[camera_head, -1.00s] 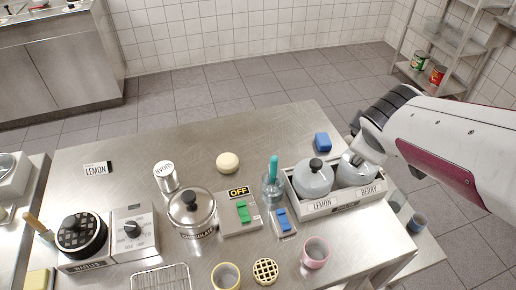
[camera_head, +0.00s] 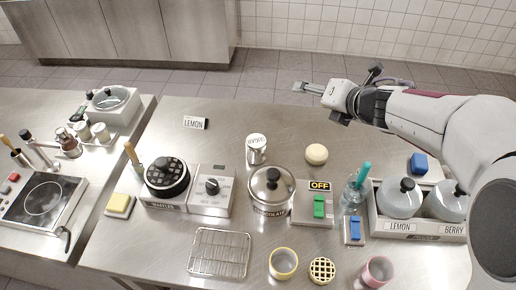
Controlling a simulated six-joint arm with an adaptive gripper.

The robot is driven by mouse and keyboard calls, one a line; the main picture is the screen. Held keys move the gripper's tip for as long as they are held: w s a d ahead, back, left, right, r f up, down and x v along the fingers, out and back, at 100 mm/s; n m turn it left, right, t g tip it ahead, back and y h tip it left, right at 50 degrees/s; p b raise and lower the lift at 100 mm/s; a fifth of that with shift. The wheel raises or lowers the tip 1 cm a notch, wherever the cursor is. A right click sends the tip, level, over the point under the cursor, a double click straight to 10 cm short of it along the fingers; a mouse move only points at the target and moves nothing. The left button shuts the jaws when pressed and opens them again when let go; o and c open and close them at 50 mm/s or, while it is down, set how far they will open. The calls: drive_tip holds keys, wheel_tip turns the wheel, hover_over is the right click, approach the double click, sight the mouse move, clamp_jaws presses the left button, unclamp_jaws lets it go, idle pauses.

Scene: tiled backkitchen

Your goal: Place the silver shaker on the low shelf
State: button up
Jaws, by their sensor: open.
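The silver shaker (camera_head: 256,156), a small metal cylinder with a pale lettered top, stands upright on the steel table, left of a round cream-coloured bun (camera_head: 316,154) and behind the lidded chocolate pot (camera_head: 271,190). My gripper (camera_head: 316,99) is above the far side of the table, behind and to the right of the shaker. It is open and empty, clear of the shaker, with its fingers pointing left. No low shelf shows in the current view.
A waffle maker (camera_head: 167,180), a switch box (camera_head: 315,205), a bottle with a teal top (camera_head: 354,190) and a crate (camera_head: 412,228) with two lidded jars surround the middle. The table's back strip is mostly clear.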

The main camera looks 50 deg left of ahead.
drive_tip(key=s+a+n+g, duration=0.2)
drive_tip(key=s+n+g, duration=0.2)
drive_tip(key=s+n, duration=0.25)
drive_tip(key=n+g+h, duration=0.1)
drive_tip(key=n+g, duration=0.2)
drive_tip(key=n, duration=0.5)
hover_over(264, 144)
drive_tip(key=w+d, duration=0.2)
drive_tip(key=d, duration=0.1)
drive_tip(key=shift+s+d+f+n, duration=0.15)
drive_tip(key=shift+s+f+n, duration=0.15)
drive_tip(key=shift+f+n, duration=0.05)
wheel_tip(264, 144, down, 8)
drive_tip(key=shift+f, duration=0.1)
drive_tip(key=shift+s+a+f, duration=0.15)
drive_tip(key=shift+a+f, duration=0.1)
drive_tip(key=shift+a, duration=0.25)
drive_tip(key=shift+x, duration=3.15)
drive_tip(key=shift+d+f, duration=0.1)
drive_tip(key=shift+d, duration=0.05)
